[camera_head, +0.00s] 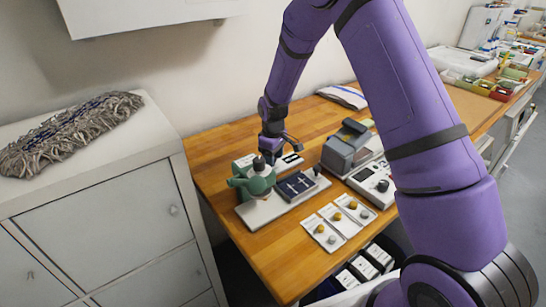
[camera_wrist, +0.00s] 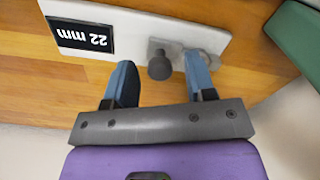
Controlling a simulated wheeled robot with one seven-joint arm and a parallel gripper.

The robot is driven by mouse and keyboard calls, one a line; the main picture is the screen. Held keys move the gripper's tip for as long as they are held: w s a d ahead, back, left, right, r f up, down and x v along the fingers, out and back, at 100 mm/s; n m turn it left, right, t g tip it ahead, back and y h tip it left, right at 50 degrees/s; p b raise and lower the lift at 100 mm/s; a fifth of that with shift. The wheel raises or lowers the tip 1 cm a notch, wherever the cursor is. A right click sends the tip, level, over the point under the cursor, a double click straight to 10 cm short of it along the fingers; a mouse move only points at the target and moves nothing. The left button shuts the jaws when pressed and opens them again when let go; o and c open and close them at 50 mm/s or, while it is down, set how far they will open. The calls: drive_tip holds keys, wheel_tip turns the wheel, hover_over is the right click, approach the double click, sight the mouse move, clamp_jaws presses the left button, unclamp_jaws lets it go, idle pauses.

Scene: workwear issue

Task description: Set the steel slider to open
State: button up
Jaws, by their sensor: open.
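The steel slider (camera_wrist: 176,47) is on a white plate (camera_wrist: 128,22) with a black "22 mm" label, which reads upside down in the wrist view. A dark round knob (camera_wrist: 160,66) stands out from the slider. My gripper (camera_wrist: 157,60) is open, with one blue finger on each side of the knob. The right finger overlaps a rounded grey part in the picture; whether it touches is unclear. In the head view my gripper (camera_head: 279,146) is over the back of the wooden bench, and the slider is mostly hidden behind it.
A green device (camera_head: 256,184) stands close in front of my gripper, beside a dark blue pad (camera_head: 296,186). A grey machine (camera_head: 346,146) is to the right. White cards with knobs (camera_head: 323,233) lie nearer. A wall is behind.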

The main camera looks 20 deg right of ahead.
drive_tip(key=shift+c, duration=0.4)
clamp_jaws()
drive_tip(key=shift+w+d, duration=0.2)
drive_tip(key=shift+d, duration=0.45)
drive_tip(key=shift+w+d, duration=0.2)
drive_tip(key=shift+d, duration=0.45)
drive_tip(key=shift+o, duration=0.4)
unclamp_jaws()
drive_tip(key=shift+d, duration=0.1)
drive_tip(key=shift+r, duration=0.1)
wheel_tip(320, 180, up, 11)
